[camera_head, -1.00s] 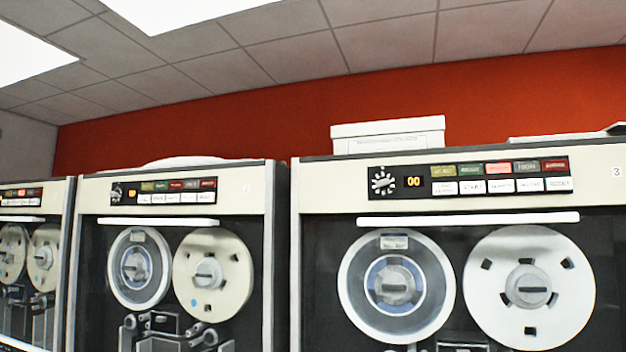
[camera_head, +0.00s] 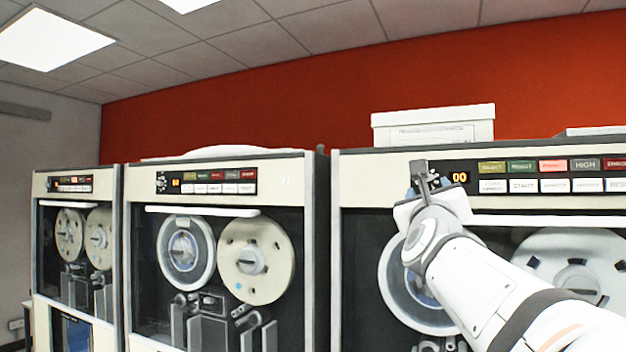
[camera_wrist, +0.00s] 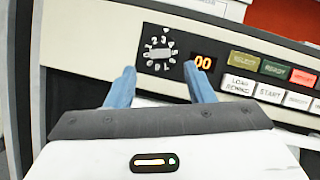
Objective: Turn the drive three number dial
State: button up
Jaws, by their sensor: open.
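The number dial (camera_wrist: 158,53) is a black panel with white digits around a pale central knob, set on the nearest tape drive (camera_head: 362,165). An orange "00" display (camera_wrist: 203,62) glows just right of it. My gripper (camera_wrist: 160,75) is open and empty, with its two blue-grey fingers below the dial in the wrist view, one toward each side. No finger visibly touches the knob. In the head view my gripper (camera_head: 423,178) is raised in front of the dial and hides most of it.
A row of coloured and white buttons (camera_head: 538,175) lies right of the display. Two more tape drives (camera_head: 290,170) stand to the left with their own panels. A white box (camera_head: 434,122) sits on top of the nearest drive.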

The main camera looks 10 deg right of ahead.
jog(key=p+x, duration=0.1)
jog(key=x, duration=0.4)
